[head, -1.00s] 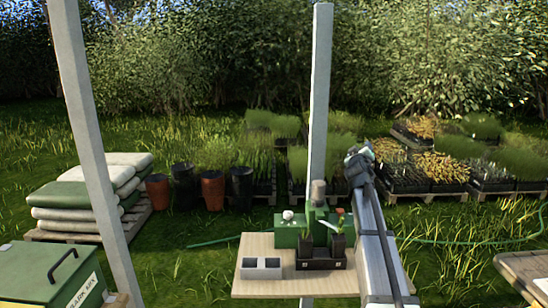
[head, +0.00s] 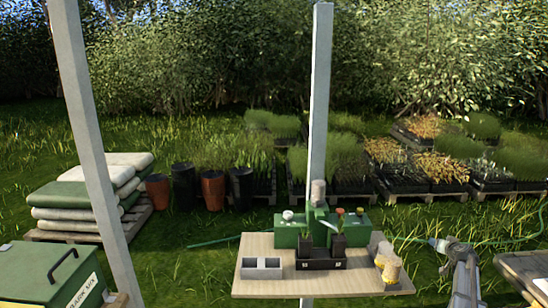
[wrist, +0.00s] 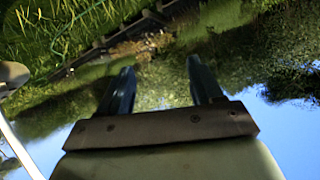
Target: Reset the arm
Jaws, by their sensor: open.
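My gripper shows in the wrist view (wrist: 162,78) with its two dark fingers spread apart and nothing between them. Beyond them are grass, dark planting and sky, upside down. In the head view, my arm rises at the lower right, and its end (head: 434,243) is to the right of the wooden table (head: 340,286), clear of the things on it. At this size the fingers cannot be made out there.
On the table are a grey two-cell block (head: 261,271), a black tray (head: 320,264) with two small potted plants, a green box (head: 289,235) and a tan-yellow item (head: 388,266). A pale post (head: 319,110) stands behind. Another table edge (head: 525,272) is at right.

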